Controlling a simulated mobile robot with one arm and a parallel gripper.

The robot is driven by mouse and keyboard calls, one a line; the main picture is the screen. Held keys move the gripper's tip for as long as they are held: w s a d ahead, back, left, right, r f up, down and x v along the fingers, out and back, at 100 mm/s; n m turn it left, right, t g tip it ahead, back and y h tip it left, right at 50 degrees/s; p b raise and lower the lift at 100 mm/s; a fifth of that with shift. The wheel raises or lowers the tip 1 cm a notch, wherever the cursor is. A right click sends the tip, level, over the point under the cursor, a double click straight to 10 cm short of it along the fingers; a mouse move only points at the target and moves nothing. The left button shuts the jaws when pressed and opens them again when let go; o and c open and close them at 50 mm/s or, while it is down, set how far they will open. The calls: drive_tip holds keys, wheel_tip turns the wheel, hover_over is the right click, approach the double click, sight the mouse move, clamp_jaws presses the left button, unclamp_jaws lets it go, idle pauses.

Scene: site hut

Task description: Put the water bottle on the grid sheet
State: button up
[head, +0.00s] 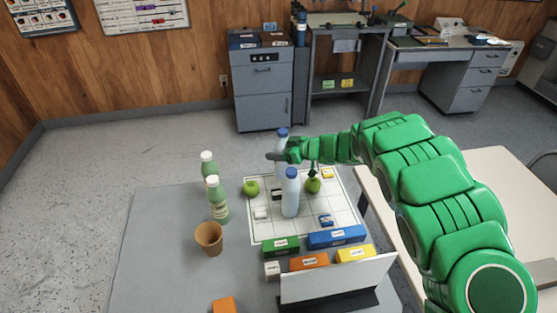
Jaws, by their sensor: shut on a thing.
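The white grid sheet (342,212) lies on the grey table. My gripper (279,155) is at its far side, shut on a pale water bottle (281,145) with a blue cap. That bottle is upright; its lower part is partly hidden, and I cannot tell whether its base touches the sheet. A second pale bottle (290,195) with a blue cap stands upright on the sheet, just in front of it. A green apple (251,188) is on the sheet's left, and a green pear (312,185) is right of the bottles.
Two green bottles (217,200) with white caps and a brown cup (208,238) stand left of the sheet. Several labelled blocks (336,238) lie along its near edge, behind a white upright panel (338,277). A pale table (460,180) is at the right. The table's left part is clear.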

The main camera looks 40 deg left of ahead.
drive_tip(key=shift+f, duration=1.95)
drive_tip(key=shift+f, duration=0.15)
drive_tip(key=o, duration=1.4)
drive_tip(key=shift+o, duration=0.2)
drive_tip(key=v, duration=1.2)
drive_tip(key=shift+w, duration=0.1)
